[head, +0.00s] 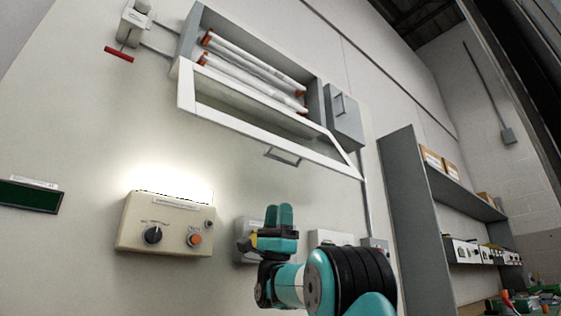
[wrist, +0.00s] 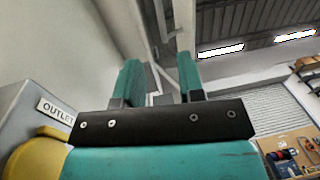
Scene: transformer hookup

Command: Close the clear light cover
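The clear light cover (head: 235,122) has a white frame and a see-through pane. It hangs tilted open below a wall light box (head: 190,33) that holds several white tubes with orange ends. A grey handle (head: 283,157) sits on the cover's lower frame edge. My gripper (head: 279,215) is below the handle and apart from it, with its teal fingers pointing up. In the wrist view my gripper (wrist: 160,80) has its fingers apart with nothing between them. The cover cannot be made out clearly in the wrist view.
A beige control box (head: 165,222) with a dark knob and an orange button is on the wall to the left. A grey outlet box (wrist: 38,110) with a yellow part is close beside my gripper. A grey shelf unit (head: 402,190) stands at the right.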

